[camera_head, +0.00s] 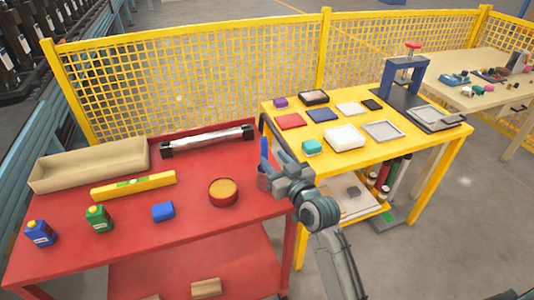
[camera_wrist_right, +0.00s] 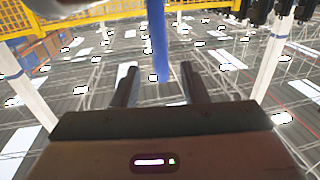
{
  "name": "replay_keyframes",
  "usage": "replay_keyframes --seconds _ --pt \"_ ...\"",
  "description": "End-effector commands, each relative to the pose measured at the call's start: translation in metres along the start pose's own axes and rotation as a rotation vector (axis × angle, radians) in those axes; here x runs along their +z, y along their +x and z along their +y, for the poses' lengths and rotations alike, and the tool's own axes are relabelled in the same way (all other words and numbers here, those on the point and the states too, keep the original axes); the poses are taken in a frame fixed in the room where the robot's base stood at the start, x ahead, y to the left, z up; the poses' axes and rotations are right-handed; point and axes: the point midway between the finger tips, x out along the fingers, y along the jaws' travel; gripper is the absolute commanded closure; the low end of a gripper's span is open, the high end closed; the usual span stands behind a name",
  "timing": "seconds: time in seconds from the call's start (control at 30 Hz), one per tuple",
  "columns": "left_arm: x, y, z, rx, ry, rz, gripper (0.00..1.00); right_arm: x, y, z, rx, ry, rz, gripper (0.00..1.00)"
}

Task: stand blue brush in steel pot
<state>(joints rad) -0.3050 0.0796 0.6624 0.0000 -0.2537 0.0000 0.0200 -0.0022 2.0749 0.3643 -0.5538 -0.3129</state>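The blue brush (camera_head: 264,149) stands upright at the right end of the red table. A small grey metal pot (camera_head: 263,183) is directly below it, and the brush appears to rise out of it. The brush's lower part is hidden. My right gripper (camera_head: 277,178) is beside the pot and partly covers it. In the right wrist view, the blue brush (camera_wrist_right: 158,42) shows between and beyond the two fingers (camera_wrist_right: 160,88). The fingers are apart, with a gap on each side of the brush. My left gripper is not in view.
The red table (camera_head: 120,225) holds a beige tray (camera_head: 90,165), yellow level (camera_head: 134,186), round red tin (camera_head: 223,192), blue block (camera_head: 163,211), two bottles and a wrapped roll (camera_head: 207,141). A yellow table (camera_head: 400,150) with several parts stands at right. A yellow mesh fence (camera_head: 200,80) runs behind.

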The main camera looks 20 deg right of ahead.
Motion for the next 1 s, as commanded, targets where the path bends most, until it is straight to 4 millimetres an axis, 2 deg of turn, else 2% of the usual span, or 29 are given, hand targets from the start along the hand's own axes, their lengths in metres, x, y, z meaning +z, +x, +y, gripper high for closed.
replay_keyframes --seconds 0.1,0.33,0.9,1.0 --pt "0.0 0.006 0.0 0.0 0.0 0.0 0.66 0.003 -0.026 0.0 0.0 -0.002 -0.001 0.6" --pt "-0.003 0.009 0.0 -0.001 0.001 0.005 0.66 0.001 -0.056 0.0 0.0 -0.001 -0.001 0.6" --pt "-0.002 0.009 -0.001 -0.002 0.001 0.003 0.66 0.0 -0.061 0.0 -0.001 0.0 -0.002 0.6" --pt "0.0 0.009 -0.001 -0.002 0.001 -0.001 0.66 0.01 -0.067 -0.001 -0.003 -0.002 -0.042 0.6"
